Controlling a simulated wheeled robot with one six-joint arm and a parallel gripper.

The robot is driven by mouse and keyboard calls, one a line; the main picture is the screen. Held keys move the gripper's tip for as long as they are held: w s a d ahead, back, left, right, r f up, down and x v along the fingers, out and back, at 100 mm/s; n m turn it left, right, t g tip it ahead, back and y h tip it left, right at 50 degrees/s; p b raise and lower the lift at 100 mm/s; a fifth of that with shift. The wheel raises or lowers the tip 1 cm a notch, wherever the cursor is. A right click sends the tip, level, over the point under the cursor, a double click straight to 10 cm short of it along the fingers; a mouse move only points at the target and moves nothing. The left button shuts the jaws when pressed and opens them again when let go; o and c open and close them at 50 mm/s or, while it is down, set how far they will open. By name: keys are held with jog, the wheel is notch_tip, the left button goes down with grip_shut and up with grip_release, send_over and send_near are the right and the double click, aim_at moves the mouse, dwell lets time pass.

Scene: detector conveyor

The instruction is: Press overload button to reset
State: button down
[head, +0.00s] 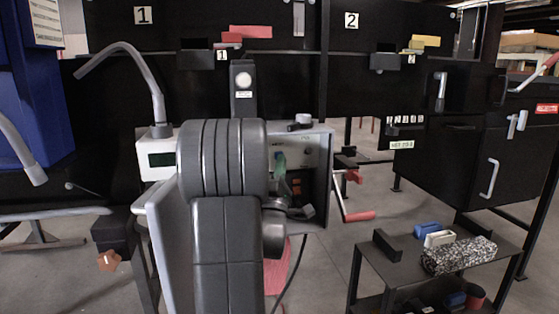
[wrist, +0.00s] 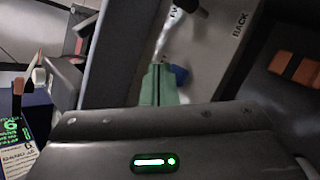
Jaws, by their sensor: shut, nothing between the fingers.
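My gripper (head: 280,165) reaches into the open front of the grey machine box (head: 318,135). Its green fingers show in the wrist view (wrist: 158,85), closed together with a thin dark line between them and nothing held. A small blue part (wrist: 180,75) on the pale inner panel (wrist: 205,50) sits just behind and beside the fingertips, partly covered by them. It may be the overload button, but no readable label confirms this. I cannot tell whether the fingertips touch it. My arm hides much of the box's left side in the head view.
An orange-brown block (wrist: 295,68) is inside the box, right of my fingers; the word "BACK" is on the panel. A red-handled crank (head: 358,215) sticks out at the box's right. A low cart (head: 375,262) stands farther right. A grey curved pipe (head: 140,70) rises at left.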

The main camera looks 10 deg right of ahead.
jog(key=s+b, duration=0.2)
jog(key=s, duration=0.3)
dwell(0.5)
jog(key=shift+w, duration=0.1)
dwell(0.5)
jog(key=p, duration=0.1)
jog(key=w+p, duration=0.1)
jog(key=shift+w+r+p, duration=0.25)
jog(key=shift+p, duration=0.1)
jog(key=p, duration=0.2)
jog(key=shift+w+p, duration=0.2)
jog(key=shift+p, duration=0.1)
jog(key=s+b, duration=0.2)
jog(key=s, duration=0.4)
jog(key=shift+d+f+b, duration=0.15)
jog(key=shift+f+b, duration=0.1)
jog(key=shift+b, duration=0.05)
